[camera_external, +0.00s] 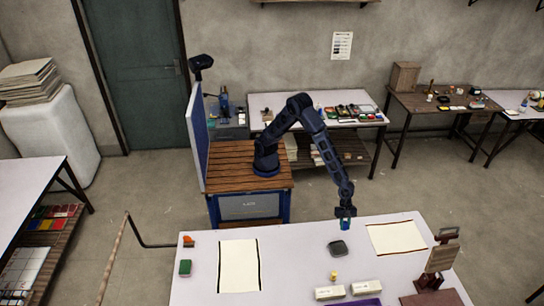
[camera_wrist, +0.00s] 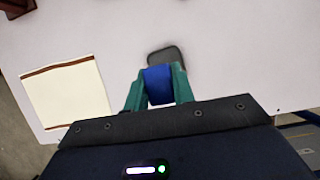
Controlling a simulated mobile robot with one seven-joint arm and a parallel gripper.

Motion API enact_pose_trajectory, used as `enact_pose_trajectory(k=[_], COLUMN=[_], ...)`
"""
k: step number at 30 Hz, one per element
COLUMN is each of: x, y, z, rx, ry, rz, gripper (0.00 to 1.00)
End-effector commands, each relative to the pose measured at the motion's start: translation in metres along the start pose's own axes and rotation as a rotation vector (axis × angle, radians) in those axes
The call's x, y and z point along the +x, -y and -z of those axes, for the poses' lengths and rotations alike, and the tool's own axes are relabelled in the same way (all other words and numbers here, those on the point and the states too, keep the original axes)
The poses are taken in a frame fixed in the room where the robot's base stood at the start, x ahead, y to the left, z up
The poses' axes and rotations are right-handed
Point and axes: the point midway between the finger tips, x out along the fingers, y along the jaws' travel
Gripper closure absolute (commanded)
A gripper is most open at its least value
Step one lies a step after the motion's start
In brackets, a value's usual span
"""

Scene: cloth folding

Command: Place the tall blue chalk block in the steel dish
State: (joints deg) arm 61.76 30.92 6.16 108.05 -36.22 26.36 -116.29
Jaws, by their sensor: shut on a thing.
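My gripper (camera_external: 346,219) is above the white table (camera_external: 290,235), near its far edge. In the wrist view its teal fingers (camera_wrist: 158,88) are shut on a blue block (camera_wrist: 158,84), the tall blue chalk block. The block also shows as a small blue patch under the gripper in the external view (camera_external: 345,226). A dark grey dish (camera_external: 338,248) with rounded corners, likely the steel dish, lies on the table just in front of the gripper. In the wrist view the dish (camera_wrist: 167,53) is partly hidden behind the block. The block's lower end is not clearly visible.
Cream sheets lie on the left (camera_external: 239,265) and right (camera_external: 396,238) of the table. Pale boxes (camera_external: 330,293), a small yellow piece (camera_external: 334,275) and a brown stand (camera_external: 438,262) are near the front. A green block (camera_external: 185,267) is at left.

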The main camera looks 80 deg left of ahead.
Motion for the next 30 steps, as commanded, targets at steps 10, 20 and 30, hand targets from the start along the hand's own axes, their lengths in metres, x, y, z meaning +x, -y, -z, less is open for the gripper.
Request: enact_pose_trajectory(k=[10, 20, 30], x=[0.067, 0.128, 0.15], y=[0.0, 0.0, 0.0], z=[0.029, 0.055, 0.063], rx=[-0.004, -0.002, -0.001], ry=[-0.005, -0.003, -0.002], rz=[0.003, 0.002, 0.001], gripper=[0.97, 0.97, 0.97])
